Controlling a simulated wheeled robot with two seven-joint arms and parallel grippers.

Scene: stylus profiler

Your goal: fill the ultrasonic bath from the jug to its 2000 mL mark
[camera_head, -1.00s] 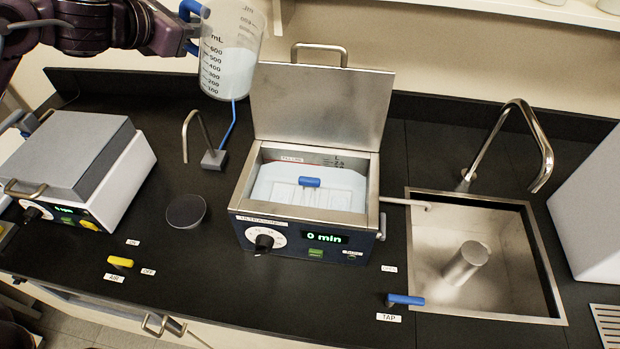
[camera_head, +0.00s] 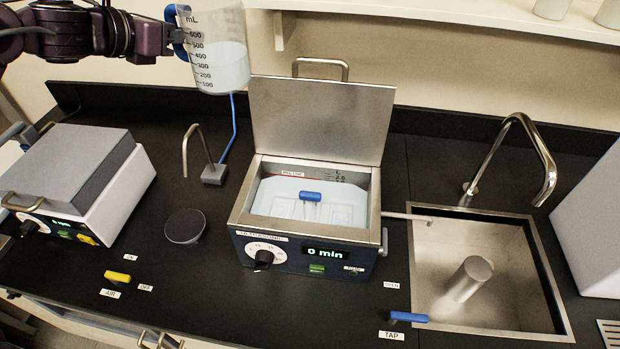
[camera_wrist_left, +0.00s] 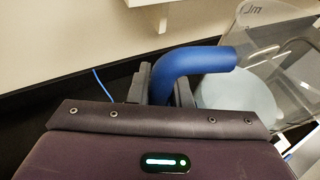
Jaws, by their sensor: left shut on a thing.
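The clear jug (camera_head: 219,48) with black mL marks hangs in the air behind and left of the bath, roughly upright. Pale liquid in it stands between the 400 and 600 marks. My left gripper (camera_head: 178,37) is shut on its blue handle, which also shows in the left wrist view (camera_wrist_left: 195,65). The ultrasonic bath (camera_head: 305,250) stands mid-counter with its lid (camera_head: 318,120) raised. Pale liquid and a basket with a blue handle (camera_head: 310,197) are inside. The scale on its inner back wall is too small to read surely. The display reads 0 min. My right gripper is not in view.
A sink (camera_head: 490,265) with a curved tap is on the right, with a blue TAP lever (camera_head: 408,317) in front. A thin spout (camera_head: 200,150) and round black disc (camera_head: 185,226) lie left of the bath. A grey-lidded device (camera_head: 75,165) is at far left. A shelf (camera_head: 480,15) runs above.

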